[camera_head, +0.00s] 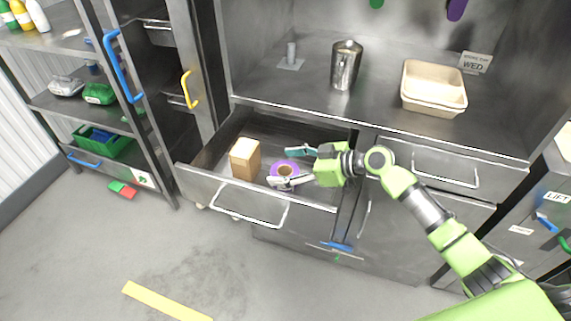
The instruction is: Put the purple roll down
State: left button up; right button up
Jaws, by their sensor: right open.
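The purple roll (284,167) lies in an open drawer (199,186), with its hole facing up. A tan box (244,159) stands to its left in the same drawer. My right gripper (289,167) is open, with its fingers on either side of the roll, one behind it and one in front. The front finger overlaps the roll's lower edge in the picture, and I cannot tell whether it touches. My left gripper is not in view.
A metal canister (345,66) and a beige tray (433,88) stand on the counter above. The drawer's front wall and handle (250,215) stick out over the floor. An open cabinet door with a blue handle (123,67) stands at the left.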

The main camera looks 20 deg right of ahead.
aim_at(297, 174)
jog(key=shift+s+r+p, duration=0.1)
jog(key=shift+s+p, duration=0.05)
jog(key=shift+p, duration=0.35)
jog(key=v, duration=0.3)
jog(key=shift+d, duration=0.3)
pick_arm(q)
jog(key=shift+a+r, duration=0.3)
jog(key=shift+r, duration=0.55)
pick_arm(e)
jog(key=v, duration=0.8)
jog(key=shift+d+r, duration=0.15)
jog(key=shift+r, duration=0.25)
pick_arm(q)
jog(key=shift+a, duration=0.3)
pick_arm(e)
jog(key=shift+s, duration=0.1)
